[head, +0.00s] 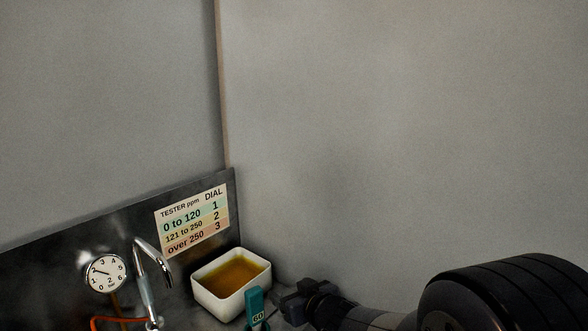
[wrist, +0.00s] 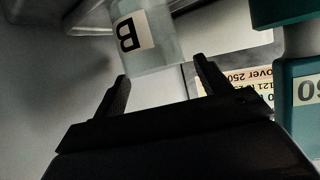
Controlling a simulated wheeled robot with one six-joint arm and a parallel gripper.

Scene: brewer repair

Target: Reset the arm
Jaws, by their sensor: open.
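My gripper (wrist: 161,68) is open in the wrist view, its two dark fingers apart. A pale, translucent container (wrist: 165,52) with a "B" label shows past the fingertips, between their lines; I cannot tell whether it touches them. In the head view my arm comes in from the lower right, and my gripper (head: 288,304) is low, just right of a teal device (head: 255,303) with a number label. The teal device also shows at the right edge of the wrist view (wrist: 303,115). The "B" container cannot be made out in the head view.
A white tray (head: 207,297) of amber liquid stands by the wall behind the teal device. Left of it are a chrome tap (head: 148,258) and a round dial (head: 105,273). A tester chart (head: 192,219) is on the dark backsplash. The space above is clear.

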